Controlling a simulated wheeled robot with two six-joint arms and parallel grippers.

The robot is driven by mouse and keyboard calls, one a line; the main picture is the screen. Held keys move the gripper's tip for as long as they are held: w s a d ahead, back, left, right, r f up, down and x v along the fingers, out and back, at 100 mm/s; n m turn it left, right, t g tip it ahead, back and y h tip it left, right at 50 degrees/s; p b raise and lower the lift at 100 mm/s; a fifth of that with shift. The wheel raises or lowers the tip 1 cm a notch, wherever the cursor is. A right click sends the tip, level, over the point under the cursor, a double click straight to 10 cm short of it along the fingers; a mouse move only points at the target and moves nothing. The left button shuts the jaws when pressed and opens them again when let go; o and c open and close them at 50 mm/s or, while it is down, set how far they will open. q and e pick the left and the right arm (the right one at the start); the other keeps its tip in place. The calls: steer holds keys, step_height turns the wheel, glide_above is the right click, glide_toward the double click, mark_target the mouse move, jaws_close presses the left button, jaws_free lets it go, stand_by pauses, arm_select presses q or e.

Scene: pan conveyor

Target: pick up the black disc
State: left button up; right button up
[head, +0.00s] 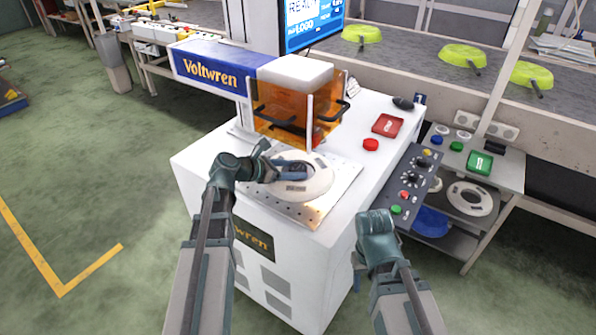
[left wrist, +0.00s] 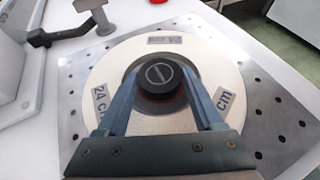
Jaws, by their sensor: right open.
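The black disc (left wrist: 160,78) is a round knob-like piece with a slot across its top and a red edge below. It sits at the centre of a pale ring plate marked 24 cm (left wrist: 105,65). My left gripper (left wrist: 160,76) has one finger on each side of the disc; I cannot tell whether they press on it. In the head view my left gripper (head: 296,172) is low over the ring plate (head: 318,184) and hides most of the disc. My right gripper (head: 357,280) is open and empty, in front of the machine's right side.
An orange guard (head: 270,115) with black handles stands just behind the ring plate. A perforated metal plate (head: 335,200) lies under the ring. A control panel (head: 408,185) and a shelf with another pale ring (head: 472,198) are at the right. Green pans (head: 462,55) lie on the conveyor behind.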

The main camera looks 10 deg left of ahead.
arm_select(q)
steer(key=c, duration=0.6)
steer(key=shift+c, duration=0.2)
steer(key=shift+r, duration=0.1)
steer(key=shift+s+a+r+p, duration=0.25)
steer(key=shift+s+r+p, duration=0.1)
steer(key=shift+r+p, duration=0.15)
steer(key=p+v, duration=0.7)
steer(key=v, duration=0.8)
steer(key=shift+w+r, duration=0.2)
steer(key=shift+r, duration=0.05)
